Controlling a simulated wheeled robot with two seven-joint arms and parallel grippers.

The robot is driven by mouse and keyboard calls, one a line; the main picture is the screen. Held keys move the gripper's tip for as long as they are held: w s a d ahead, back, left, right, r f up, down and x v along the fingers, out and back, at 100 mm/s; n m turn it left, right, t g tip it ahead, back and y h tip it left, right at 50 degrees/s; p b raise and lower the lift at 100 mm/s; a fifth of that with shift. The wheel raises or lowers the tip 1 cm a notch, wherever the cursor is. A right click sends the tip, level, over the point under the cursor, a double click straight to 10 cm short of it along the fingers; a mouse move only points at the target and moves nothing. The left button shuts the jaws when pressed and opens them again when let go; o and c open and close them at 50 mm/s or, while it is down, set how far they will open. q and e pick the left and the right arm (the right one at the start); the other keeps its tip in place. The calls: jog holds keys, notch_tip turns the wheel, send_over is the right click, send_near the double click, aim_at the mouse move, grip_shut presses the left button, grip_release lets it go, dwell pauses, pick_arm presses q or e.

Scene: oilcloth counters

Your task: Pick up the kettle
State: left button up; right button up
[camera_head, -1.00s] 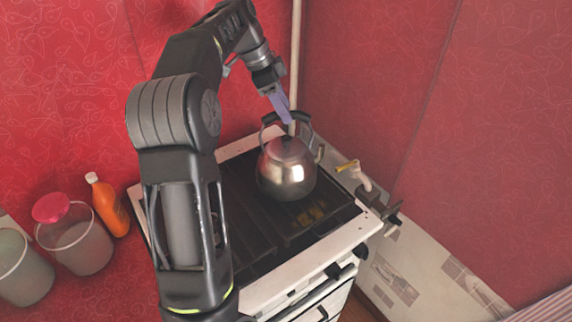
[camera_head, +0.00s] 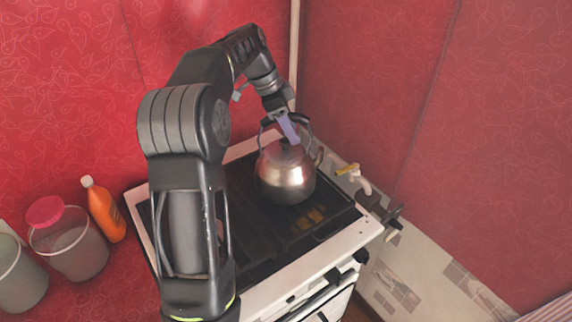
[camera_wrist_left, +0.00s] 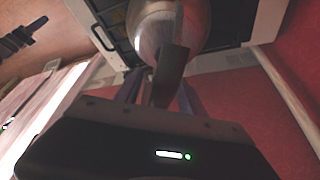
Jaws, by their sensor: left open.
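The shiny metal kettle (camera_head: 286,176) stands upright on the dark stove top, with its dark handle (camera_head: 303,126) arching above the lid. My left gripper (camera_head: 290,133) reaches down from behind, its purple fingers at the handle just above the lid. It is open. In the left wrist view, the kettle body (camera_wrist_left: 150,38) shows at the top, and a dark strip like the handle (camera_wrist_left: 171,75) lies between the purple fingers (camera_wrist_left: 160,92). Whether the fingers touch the handle cannot be told. My right gripper is not in view.
The white-edged stove (camera_head: 330,244) has free dark surface around the kettle. A yellow-handled tap (camera_head: 350,170) is close on its right. An orange bottle (camera_head: 103,210) and lidded jars (camera_head: 68,246) stand left. Red walls close in behind and right.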

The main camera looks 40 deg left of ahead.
pick_arm(q)
jog(key=shift+c, duration=0.5)
grip_shut()
dwell(0.3)
dwell(0.6)
jog(key=shift+r, duration=0.1)
